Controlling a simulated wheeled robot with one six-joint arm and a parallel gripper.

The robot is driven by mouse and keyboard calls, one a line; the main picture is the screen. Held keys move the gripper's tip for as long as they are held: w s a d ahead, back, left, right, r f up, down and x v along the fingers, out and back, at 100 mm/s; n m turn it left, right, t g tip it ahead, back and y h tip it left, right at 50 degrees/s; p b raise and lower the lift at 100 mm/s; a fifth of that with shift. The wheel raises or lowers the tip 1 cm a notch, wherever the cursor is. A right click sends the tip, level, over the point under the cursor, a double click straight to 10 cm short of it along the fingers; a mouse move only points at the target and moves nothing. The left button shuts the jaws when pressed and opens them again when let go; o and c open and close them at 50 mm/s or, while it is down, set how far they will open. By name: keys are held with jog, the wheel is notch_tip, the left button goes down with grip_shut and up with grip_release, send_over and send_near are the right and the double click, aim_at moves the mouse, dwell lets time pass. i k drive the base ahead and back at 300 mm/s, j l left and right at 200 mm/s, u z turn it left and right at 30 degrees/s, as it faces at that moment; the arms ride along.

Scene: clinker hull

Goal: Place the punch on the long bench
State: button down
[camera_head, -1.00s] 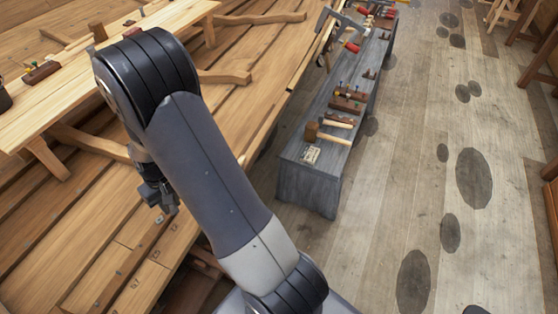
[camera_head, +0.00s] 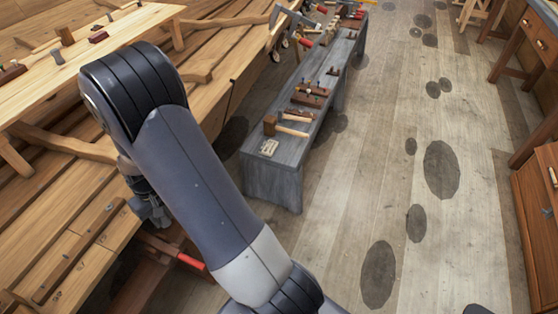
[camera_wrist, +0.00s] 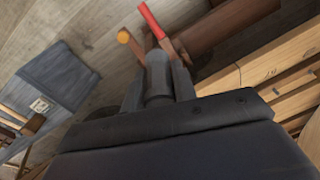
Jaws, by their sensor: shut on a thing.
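My gripper (camera_head: 152,212) hangs at the left of the head view, below my forearm. In the wrist view its fingers (camera_wrist: 157,92) are shut on a grey, cylindrical piece, apparently the punch (camera_wrist: 157,78). The punch cannot be made out in the head view. The long bench (camera_head: 270,180) is grey and stands right of my arm, apart from the gripper. Its near end has a small paper label and free board around it. The bench's grey end also shows at the left of the wrist view (camera_wrist: 60,75).
A wooden mallet (camera_head: 285,126), a plane (camera_head: 308,95) and other tools lie along the bench. The planked hull (camera_head: 60,190) fills the left. A red-handled tool (camera_head: 190,262) is below my gripper. A cabinet (camera_head: 538,225) stands right; the floor between is open.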

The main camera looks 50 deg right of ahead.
aim_at(293, 156)
jog(key=l+z, duration=0.25)
jog(key=i+l+z, duration=0.1)
jog(key=z, duration=0.15)
jog(key=i+l+z, duration=0.15)
jog(key=z, duration=0.3)
jog(key=i+z, duration=0.6)
jog(key=z, duration=0.3)
